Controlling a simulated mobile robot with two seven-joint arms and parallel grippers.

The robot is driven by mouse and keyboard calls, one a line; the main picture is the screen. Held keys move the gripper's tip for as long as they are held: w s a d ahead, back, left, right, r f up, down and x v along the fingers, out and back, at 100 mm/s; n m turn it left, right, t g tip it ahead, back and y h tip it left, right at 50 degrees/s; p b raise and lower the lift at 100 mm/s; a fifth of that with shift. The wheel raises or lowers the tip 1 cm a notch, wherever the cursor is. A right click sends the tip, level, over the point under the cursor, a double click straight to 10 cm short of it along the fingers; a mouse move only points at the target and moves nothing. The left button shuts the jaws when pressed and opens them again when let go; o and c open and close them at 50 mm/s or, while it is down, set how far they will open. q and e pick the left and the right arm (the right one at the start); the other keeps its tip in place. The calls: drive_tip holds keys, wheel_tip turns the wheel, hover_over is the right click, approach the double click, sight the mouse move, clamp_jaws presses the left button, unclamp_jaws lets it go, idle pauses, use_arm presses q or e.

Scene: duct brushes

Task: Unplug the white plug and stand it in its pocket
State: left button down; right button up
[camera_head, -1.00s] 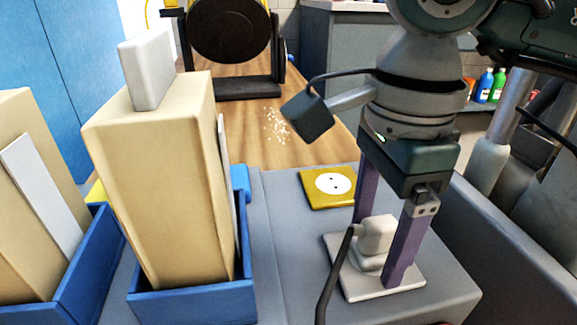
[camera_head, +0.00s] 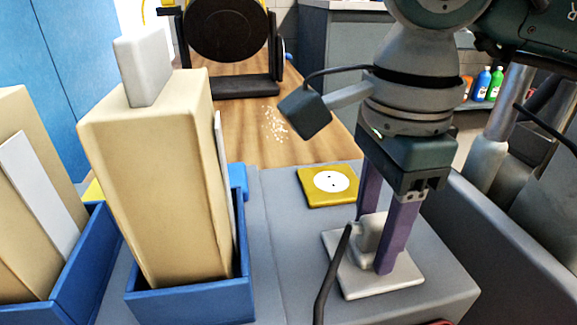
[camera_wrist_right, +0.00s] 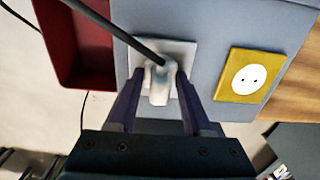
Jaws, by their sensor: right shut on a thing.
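The white plug (camera_head: 368,236) sits upright on a white square wall-plate-like base (camera_head: 352,277), with a dark cable leading off its side. It also shows in the right wrist view (camera_wrist_right: 160,88), between my fingers. My right gripper (camera_head: 377,243) points down with its purple fingers shut on the plug, one on each side. The plug still touches the base; its pins are hidden. My left gripper is out of view. I cannot tell which part is the pocket; a red tray (camera_wrist_right: 72,48) shows in the right wrist view.
A yellow plate with a white two-hole face (camera_head: 328,186) lies behind the plug on the grey top. Tall beige blocks (camera_head: 160,190) stand in blue holders (camera_head: 195,302) at left. Clear grey surface lies between them and the plug.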

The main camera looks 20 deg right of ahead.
sight(379, 217)
clamp_jaws()
drive_tip(key=shift+r, duration=0.2)
idle(0.3)
drive_tip(key=shift+r+p, duration=1.9)
drive_tip(key=shift+r, duration=0.45)
drive_tip(key=shift+r+p, duration=0.4)
drive_tip(key=shift+r, duration=0.1)
drive_tip(key=shift+r, duration=0.1)
drive_tip(key=shift+r+p, duration=1)
drive_tip(key=shift+r, duration=0.4)
drive_tip(key=shift+r, duration=0.1)
